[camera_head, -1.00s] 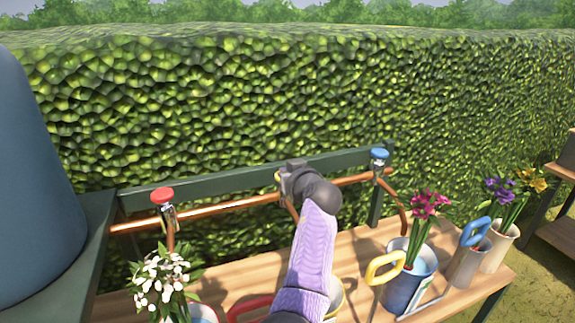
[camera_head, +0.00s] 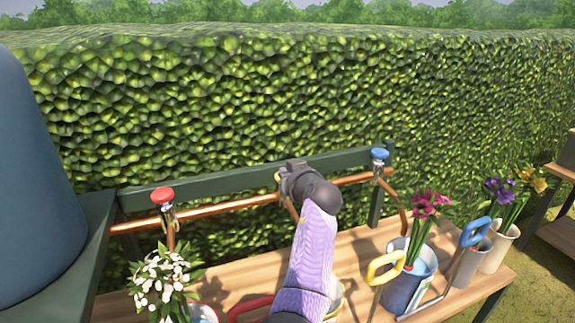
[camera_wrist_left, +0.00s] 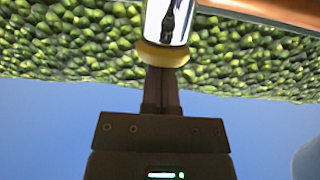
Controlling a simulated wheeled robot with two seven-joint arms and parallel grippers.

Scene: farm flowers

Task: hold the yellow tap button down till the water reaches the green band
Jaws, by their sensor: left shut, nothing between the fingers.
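In the wrist view the yellow tap button (camera_wrist_left: 163,54) sits at the end of a chrome tap (camera_wrist_left: 168,20). My left gripper (camera_wrist_left: 162,72) is shut and empty, with its fingertips up against the button; I cannot tell how far it is pressed. In the head view my left gripper (camera_head: 286,180) is at the middle of the copper pipe (camera_head: 232,204) and hides most of this tap. A bucket rim (camera_head: 337,299) shows behind my lavender arm sleeve. Its water and any green band are hidden. My right gripper is out of view.
A red-topped tap (camera_head: 162,196) and a blue-topped tap (camera_head: 380,155) flank the middle one. White flowers (camera_head: 163,283) stand at left. A bucket of magenta flowers (camera_head: 427,266), a yellow handle (camera_head: 386,264) and a blue handle (camera_head: 475,231) stand at right on the wooden bench (camera_head: 347,243).

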